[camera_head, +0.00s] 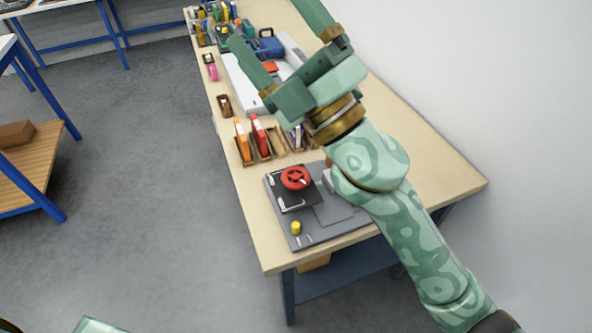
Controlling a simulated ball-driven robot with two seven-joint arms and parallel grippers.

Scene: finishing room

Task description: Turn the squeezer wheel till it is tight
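The squeezer wheel (296,177) is a small red handwheel. It sits on a black plate (291,196) at the left of a flat grey base (330,228), near the front end of the long wooden-topped bench (430,165). My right gripper (272,22) is raised well above the bench, beyond the wheel in the picture. Its two fingers are spread wide with nothing seen between them; one runs out at the top edge. My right forearm hides part of the base's right side.
A yellow knob (296,228) stands on the base's front left. A rack with red and orange items (259,136) stands just behind it. Further back are a white tray (243,85), a blue case (268,45) and several tools. A wall borders the bench's right; floor lies left.

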